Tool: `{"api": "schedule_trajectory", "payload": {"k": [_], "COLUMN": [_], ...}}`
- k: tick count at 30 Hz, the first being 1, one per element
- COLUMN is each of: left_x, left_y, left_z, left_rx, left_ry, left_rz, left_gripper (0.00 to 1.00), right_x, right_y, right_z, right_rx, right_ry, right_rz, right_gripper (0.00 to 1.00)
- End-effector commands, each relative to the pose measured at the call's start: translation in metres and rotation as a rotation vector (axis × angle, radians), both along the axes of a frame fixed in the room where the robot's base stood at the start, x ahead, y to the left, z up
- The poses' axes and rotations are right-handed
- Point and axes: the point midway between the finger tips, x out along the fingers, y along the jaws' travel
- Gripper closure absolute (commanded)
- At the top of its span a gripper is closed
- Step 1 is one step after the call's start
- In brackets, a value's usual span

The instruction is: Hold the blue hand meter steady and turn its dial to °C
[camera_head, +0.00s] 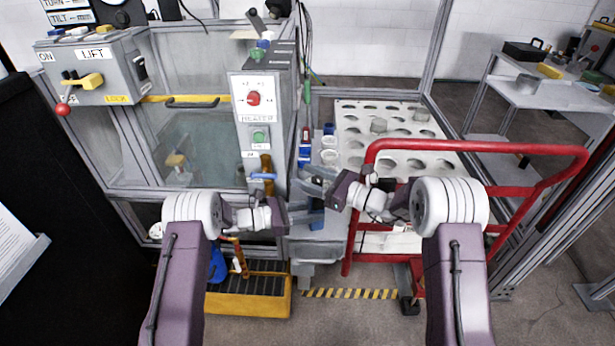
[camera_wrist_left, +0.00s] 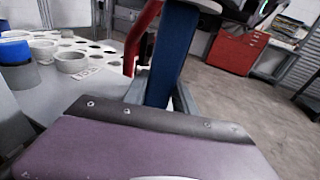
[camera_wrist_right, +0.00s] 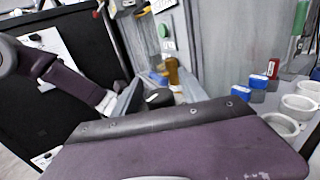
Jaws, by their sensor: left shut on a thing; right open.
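The blue hand meter (camera_head: 316,216) is upright in front of the machine, partly hidden by my arms. It also shows as a tall blue body in the left wrist view (camera_wrist_left: 172,55). My left gripper (camera_head: 309,218) is shut on it from the left. My right gripper (camera_head: 317,184) is open, with its fingers just above and to the right of the meter. In the right wrist view the meter's black dial (camera_wrist_right: 158,97), with a pale mark, sits between the open fingers. I cannot tell whether they touch it. The dial's lettering is not readable.
The grey machine with a red heater knob (camera_head: 254,98) stands behind and left. A white perforated table (camera_head: 350,135) with cups is behind right. A red tubular rail (camera_head: 480,148) runs close to my right arm. A yellow-edged step (camera_head: 250,304) lies below.

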Motion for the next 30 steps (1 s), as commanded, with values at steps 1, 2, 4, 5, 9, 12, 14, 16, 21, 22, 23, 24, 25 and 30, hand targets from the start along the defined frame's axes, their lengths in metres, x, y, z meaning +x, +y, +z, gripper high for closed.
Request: {"api": "schedule_trajectory", "payload": {"k": [1, 2, 4, 5, 9, 12, 14, 16, 21, 22, 23, 24, 25, 30], "left_x": [-0.0001, -0.0001, -0.0001, -0.0001, -0.0001, -0.0001, -0.0001, -0.0001, -0.0002, -0.0001, -0.0001, -0.0002, -0.0002, -0.0003], "left_y": [0.0000, 0.0000, 0.0000, 0.0000, 0.0000, 0.0001, 0.0001, 0.0001, 0.0002, 0.0001, 0.0000, 0.0000, 0.0000, -0.0002], "left_z": [-0.0008, -0.0008, -0.0008, -0.0008, -0.0008, -0.0008, -0.0008, -0.0008, -0.0009, -0.0008, -0.0008, -0.0008, -0.0009, -0.0009], "left_rx": [0.001, 0.001, 0.001, 0.001, 0.001, 0.001, 0.002, 0.002, 0.002, 0.002, 0.002, 0.002, 0.002, 0.002], "left_ry": [0.001, 0.001, 0.001, 0.001, 0.001, 0.001, 0.002, 0.002, 0.002, 0.002, 0.002, 0.002, 0.002, 0.002], "left_rz": [0.000, 0.000, 0.000, 0.000, 0.000, 0.000, 0.000, 0.000, 0.000, 0.000, 0.000, 0.000, 0.000, -0.001], "left_gripper": [0.96, 0.96, 0.96, 0.96, 0.96, 0.96, 0.96, 0.96, 0.96, 0.96, 0.96, 0.96, 0.96, 0.96], "right_x": [0.0001, 0.0002, 0.0000, 0.0000, -0.0001, -0.0002, -0.0002, 0.0000, -0.0007, -0.0008, -0.0014, -0.0020, -0.0022, -0.0055], "right_y": [0.0003, 0.0001, 0.0001, 0.0000, 0.0000, -0.0001, -0.0001, -0.0001, 0.0010, 0.0011, 0.0014, 0.0016, 0.0015, 0.0026], "right_z": [-0.0001, -0.0001, 0.0000, 0.0000, 0.0001, 0.0001, 0.0001, 0.0003, 0.0014, 0.0013, 0.0012, 0.0016, 0.0016, 0.0015], "right_rx": [0.000, 0.000, 0.000, 0.000, 0.000, 0.000, 0.000, 0.000, 0.004, 0.004, 0.004, 0.004, 0.005, 0.004], "right_ry": [0.000, 0.000, 0.000, 0.000, -0.001, -0.001, -0.001, -0.001, -0.005, -0.006, -0.005, -0.008, -0.007, -0.009], "right_rz": [0.000, 0.000, 0.000, 0.000, 0.000, 0.000, 0.001, 0.005, 0.054, 0.068, 0.085, 0.109, 0.128, 0.248], "right_gripper": [0.50, 0.50, 0.50, 0.50, 0.86, 1.00, 1.00, 1.00, 1.00, 1.00, 1.00, 1.00, 1.00, 1.00]}}
